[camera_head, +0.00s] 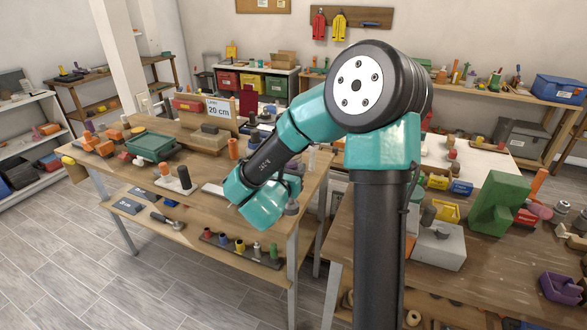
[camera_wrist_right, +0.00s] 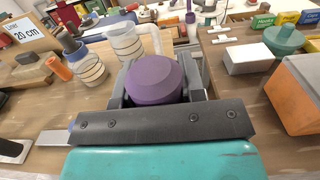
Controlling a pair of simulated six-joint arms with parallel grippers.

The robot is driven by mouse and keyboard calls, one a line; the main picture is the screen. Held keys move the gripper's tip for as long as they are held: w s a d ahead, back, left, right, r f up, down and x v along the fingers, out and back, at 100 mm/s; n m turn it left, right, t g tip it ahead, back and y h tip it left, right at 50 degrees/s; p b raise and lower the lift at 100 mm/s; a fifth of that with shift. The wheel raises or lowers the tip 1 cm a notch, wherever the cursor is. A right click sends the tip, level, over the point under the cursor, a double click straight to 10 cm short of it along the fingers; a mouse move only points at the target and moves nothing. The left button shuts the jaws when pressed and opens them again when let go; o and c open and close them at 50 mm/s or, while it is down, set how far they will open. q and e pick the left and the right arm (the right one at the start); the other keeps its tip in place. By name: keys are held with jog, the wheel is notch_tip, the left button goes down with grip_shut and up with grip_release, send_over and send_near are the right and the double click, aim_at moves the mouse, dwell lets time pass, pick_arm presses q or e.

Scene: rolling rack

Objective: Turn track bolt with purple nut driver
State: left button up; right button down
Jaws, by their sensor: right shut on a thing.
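My right gripper (camera_wrist_right: 157,88) is shut on a purple, round-topped piece, which I take to be the purple nut driver (camera_wrist_right: 154,78). Its upper end shows between the two dark fingers in the right wrist view; the lower part is hidden. In the head view my right gripper (camera_head: 288,188) is over the right end of the left wooden table (camera_head: 215,220), mostly hidden behind my teal wrist. I cannot make out the track bolt in either view. My left gripper is not in view.
Clear measuring cups (camera_wrist_right: 133,45) stand just beyond the gripper. An orange cylinder (camera_wrist_right: 56,67) and a "20 cm" sign (camera_wrist_right: 27,34) are to the left. A white block (camera_wrist_right: 248,58) and an orange box (camera_wrist_right: 296,95) are to the right. A rack of coloured pieces (camera_head: 241,250) sits lower down.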

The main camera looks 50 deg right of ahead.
jog(key=w+r+n+t+y, duration=0.6)
jog(key=w+r+t, duration=0.1)
jog(key=w+t, duration=0.1)
jog(key=shift+w+a+n, duration=0.2)
jog(key=shift+w+n, duration=0.1)
jog(key=shift+w, duration=0.1)
jog(key=shift+f, duration=0.15)
jog(key=shift+f, duration=4.35)
jog(key=c, duration=1.3)
grip_release()
grip_shut()
